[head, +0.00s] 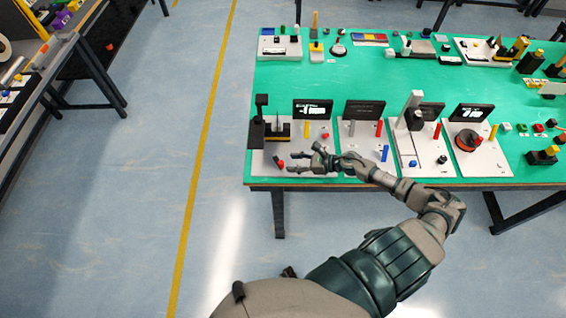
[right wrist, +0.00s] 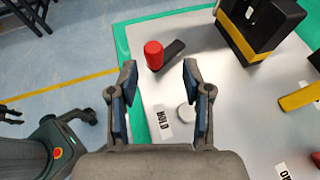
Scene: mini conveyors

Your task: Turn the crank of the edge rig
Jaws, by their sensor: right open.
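The edge rig is the leftmost white plate (head: 262,166) at the near edge of the green table. Its crank has a red knob (head: 281,163). In the right wrist view the red knob (right wrist: 153,54) stands on a short dark arm (right wrist: 174,52). My right gripper (head: 299,160) is open above the plate, just right of the knob. In the right wrist view the knob shows beyond and between the open fingertips (right wrist: 158,68), and nothing is held. I cannot make out my left gripper.
A black and yellow block (right wrist: 258,22) and a round white button (right wrist: 186,112) stand on the same plate.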

